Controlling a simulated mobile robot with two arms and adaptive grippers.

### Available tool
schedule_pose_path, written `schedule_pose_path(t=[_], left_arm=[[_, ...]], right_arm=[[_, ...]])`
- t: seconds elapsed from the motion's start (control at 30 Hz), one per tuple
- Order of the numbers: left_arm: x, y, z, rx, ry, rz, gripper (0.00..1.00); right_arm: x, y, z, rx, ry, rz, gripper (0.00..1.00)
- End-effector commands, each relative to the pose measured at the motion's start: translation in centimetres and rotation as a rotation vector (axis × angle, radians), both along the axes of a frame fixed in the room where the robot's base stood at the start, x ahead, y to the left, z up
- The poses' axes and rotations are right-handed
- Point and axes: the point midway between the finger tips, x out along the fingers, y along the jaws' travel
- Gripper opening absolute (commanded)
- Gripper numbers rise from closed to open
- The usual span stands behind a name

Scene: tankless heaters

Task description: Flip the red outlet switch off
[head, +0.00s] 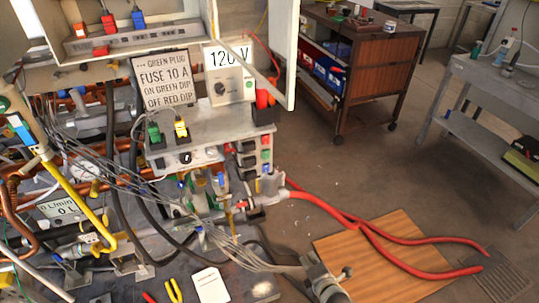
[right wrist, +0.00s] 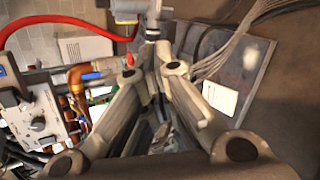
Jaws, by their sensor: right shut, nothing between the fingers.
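A grey outlet box (head: 210,145) stands on the bench in the head view, with a green plug (head: 154,133) and a yellow plug (head: 181,128) on top. A power strip (head: 125,40) with red and blue plugs lies higher up, with another small red piece (head: 101,51). My right gripper (head: 325,273) is at the bottom, right of and below the box, well apart from it. In the right wrist view its fingers (right wrist: 152,62) are shut and empty.
A sign (head: 166,81) and a 120V panel (head: 231,72) stand behind the box. Red hoses (head: 400,262) run right over a wooden board (head: 375,245). Thin grey wires (head: 215,245) cross the bench toward my right gripper. Open floor lies to the right.

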Motion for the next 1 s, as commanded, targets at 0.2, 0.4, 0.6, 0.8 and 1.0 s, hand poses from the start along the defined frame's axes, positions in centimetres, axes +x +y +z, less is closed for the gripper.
schedule_pose_path(t=[0.2, 0.4, 0.6, 0.8, 1.0], left_arm=[[0.0, 0.0, -2.7, 0.000, 0.000, 0.000, 0.00], [0.0, 0.0, -4.4, 0.000, 0.001, 0.000, 0.00], [0.0, 0.0, -5.4, 0.000, 0.001, 0.000, 0.00], [0.0, 0.0, -5.6, 0.000, 0.001, 0.000, 0.00], [0.0, 0.0, -5.6, 0.000, 0.000, 0.000, 0.00]], right_arm=[[5.4, 3.0, 10.2, -0.369, -0.331, 0.234, 0.00], [7.0, 5.4, 19.7, -0.723, -0.610, 0.347, 0.00], [6.7, 6.8, 26.1, -0.974, -0.787, 0.374, 0.00], [6.3, 7.2, 28.5, -1.069, -0.847, 0.374, 0.00], [6.3, 7.2, 28.6, -1.073, -0.849, 0.375, 0.00]])
